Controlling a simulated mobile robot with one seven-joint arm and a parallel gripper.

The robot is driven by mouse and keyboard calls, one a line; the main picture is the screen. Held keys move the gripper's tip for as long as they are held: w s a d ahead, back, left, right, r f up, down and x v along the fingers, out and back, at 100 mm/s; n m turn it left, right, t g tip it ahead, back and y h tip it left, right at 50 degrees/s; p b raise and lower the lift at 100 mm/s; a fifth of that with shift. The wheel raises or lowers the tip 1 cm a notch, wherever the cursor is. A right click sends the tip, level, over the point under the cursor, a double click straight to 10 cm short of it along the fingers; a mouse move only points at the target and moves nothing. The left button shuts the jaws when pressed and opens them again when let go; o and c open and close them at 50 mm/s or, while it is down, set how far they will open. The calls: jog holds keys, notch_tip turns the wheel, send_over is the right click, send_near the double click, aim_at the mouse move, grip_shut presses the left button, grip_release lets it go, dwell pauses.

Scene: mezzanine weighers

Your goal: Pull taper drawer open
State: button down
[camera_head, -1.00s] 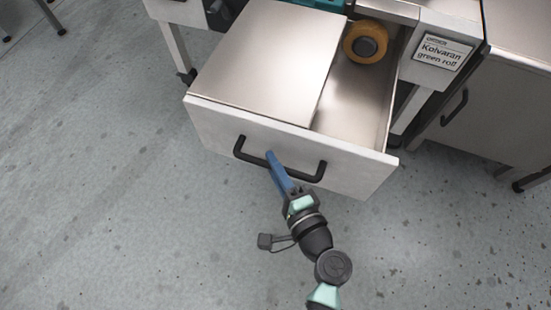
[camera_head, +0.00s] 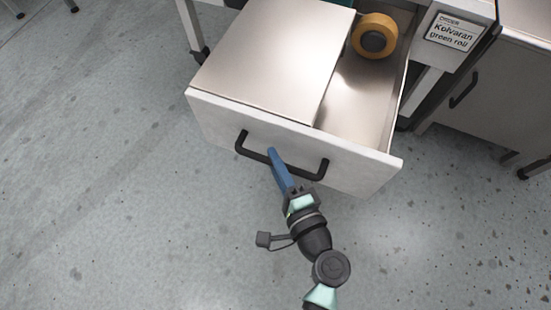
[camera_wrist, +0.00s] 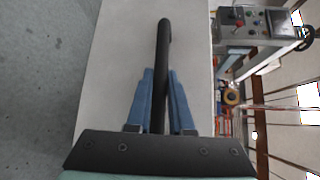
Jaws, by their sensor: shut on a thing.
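The drawer (camera_head: 230,121) with a white front stands far open in the head view. Its front carries a black bar handle (camera_head: 313,174). My gripper (camera_head: 274,158) has blue fingers and is shut on the handle near its middle. In the wrist view the black handle (camera_wrist: 163,45) runs between the two blue fingers of my gripper (camera_wrist: 160,90), with the drawer front (camera_wrist: 110,75) behind it. A metal cover (camera_head: 275,60) hides the left part of the drawer inside. An orange-yellow roll (camera_head: 391,27) with a dark core lies in the open right part.
A cabinet with a black handle (camera_head: 463,88) stands farther right. Table legs (camera_head: 190,30) stand behind the drawer at left. The grey floor (camera_head: 100,200) in front and left is clear.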

jog(key=c, duration=0.8)
grip_release()
jog(key=p+v, duration=0.2)
jog(key=v, duration=1.1)
jog(key=shift+f, duration=0.1)
